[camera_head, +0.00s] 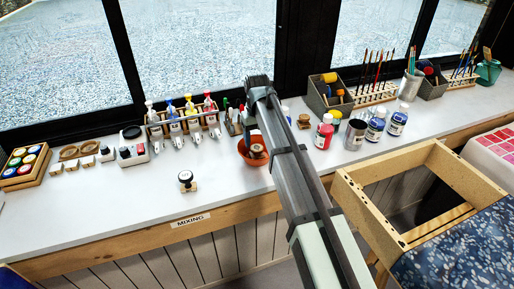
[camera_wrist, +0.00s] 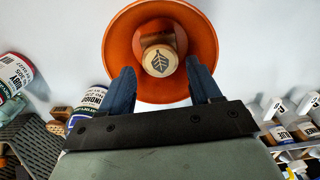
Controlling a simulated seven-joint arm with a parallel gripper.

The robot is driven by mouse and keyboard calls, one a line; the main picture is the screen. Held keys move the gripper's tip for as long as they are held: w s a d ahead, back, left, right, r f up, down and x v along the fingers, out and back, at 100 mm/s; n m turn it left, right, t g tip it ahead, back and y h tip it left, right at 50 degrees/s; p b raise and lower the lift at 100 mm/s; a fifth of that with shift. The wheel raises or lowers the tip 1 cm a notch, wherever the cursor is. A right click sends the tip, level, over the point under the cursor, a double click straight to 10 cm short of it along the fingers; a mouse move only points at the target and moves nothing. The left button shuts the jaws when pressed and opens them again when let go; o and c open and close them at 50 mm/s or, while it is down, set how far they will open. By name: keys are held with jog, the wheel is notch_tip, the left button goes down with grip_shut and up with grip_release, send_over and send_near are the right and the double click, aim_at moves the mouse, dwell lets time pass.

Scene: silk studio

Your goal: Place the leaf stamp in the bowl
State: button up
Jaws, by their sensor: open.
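The orange bowl (camera_head: 243,156) stands on the counter beside my arm in the head view, and it fills the top middle of the wrist view (camera_wrist: 203,35). The leaf stamp (camera_wrist: 160,62), a wooden piece with a dark leaf mark on its round pale face, shows within the bowl's outline, its leaf face toward the wrist camera. It also shows at the bowl in the head view (camera_head: 257,151), partly hidden by my arm. My gripper (camera_wrist: 159,68) is open, its two blue fingers apart on either side of the stamp, with no visible contact.
Another stamp (camera_head: 186,179) stands alone on the counter left of the bowl, and one more (camera_head: 304,121) stands to the right. Paint bottles (camera_head: 323,132) stand right of my arm. A dropper-bottle rack (camera_head: 185,124) stands behind left. The front-left counter is mostly clear.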

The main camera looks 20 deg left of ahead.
aim_at(257, 148)
notch_tip(257, 148, up, 6)
dwell(0.4)
dwell(0.3)
